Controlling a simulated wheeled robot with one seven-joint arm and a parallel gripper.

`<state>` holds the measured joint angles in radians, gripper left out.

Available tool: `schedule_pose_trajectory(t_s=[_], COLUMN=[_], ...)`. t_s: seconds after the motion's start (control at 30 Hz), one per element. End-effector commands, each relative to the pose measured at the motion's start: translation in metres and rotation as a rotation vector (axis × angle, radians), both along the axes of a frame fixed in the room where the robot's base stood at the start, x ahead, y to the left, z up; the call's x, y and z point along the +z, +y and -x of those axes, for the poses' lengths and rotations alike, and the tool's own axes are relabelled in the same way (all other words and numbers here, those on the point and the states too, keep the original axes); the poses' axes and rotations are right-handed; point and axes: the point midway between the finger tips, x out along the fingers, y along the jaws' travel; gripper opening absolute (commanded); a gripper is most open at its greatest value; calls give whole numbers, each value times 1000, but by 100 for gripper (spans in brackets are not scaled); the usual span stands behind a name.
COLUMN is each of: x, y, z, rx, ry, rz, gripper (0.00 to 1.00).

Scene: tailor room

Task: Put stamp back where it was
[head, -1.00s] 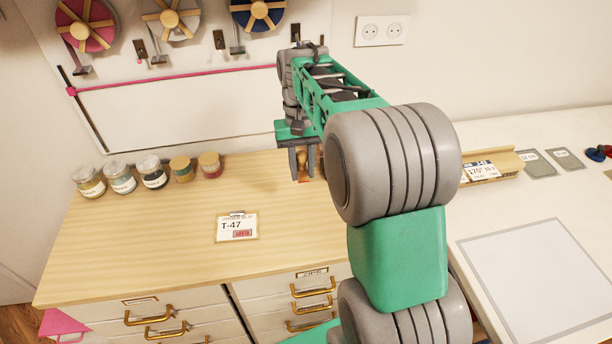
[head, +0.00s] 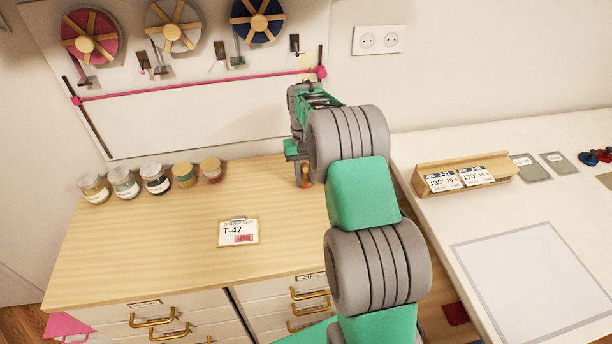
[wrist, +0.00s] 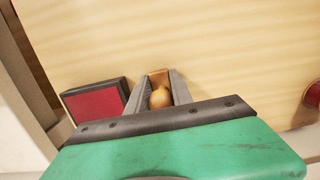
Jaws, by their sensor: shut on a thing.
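The stamp (wrist: 160,97) has a rounded wooden handle and a wooden block; it sits between the two fingers of my gripper (wrist: 156,90) in the wrist view. In the head view my gripper (head: 303,175) is shut on the stamp (head: 307,174) low over the wooden cabinet top (head: 150,240), near its right back part. I cannot tell whether the stamp touches the top. A red ink pad (wrist: 97,102) in a dark case lies just left of my gripper in the wrist view. In the head view my arm hides the pad.
A card marked T-47 (head: 239,232) with a red mark lies on the cabinet top. Several jars (head: 155,178) stand along the back left. A wooden card holder (head: 462,175) stands on the white table (head: 440,220) at the right. The cabinet's middle is otherwise clear.

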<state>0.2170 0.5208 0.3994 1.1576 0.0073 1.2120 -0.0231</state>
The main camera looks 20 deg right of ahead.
Motion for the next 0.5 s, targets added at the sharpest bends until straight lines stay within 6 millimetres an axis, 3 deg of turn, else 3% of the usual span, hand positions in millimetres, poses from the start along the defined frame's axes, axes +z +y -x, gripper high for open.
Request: schedule_pose_trajectory(t_s=[0.13, 0.17, 0.4, 0.5], x=[-4, -4, -3, -3], y=[0, 0, 0, 0], z=[0, 0, 0, 0], rx=[0, 0, 0, 0], ry=[1, 1, 1, 1], rz=[0, 0, 0, 0], gripper=[0, 28, 47, 49])
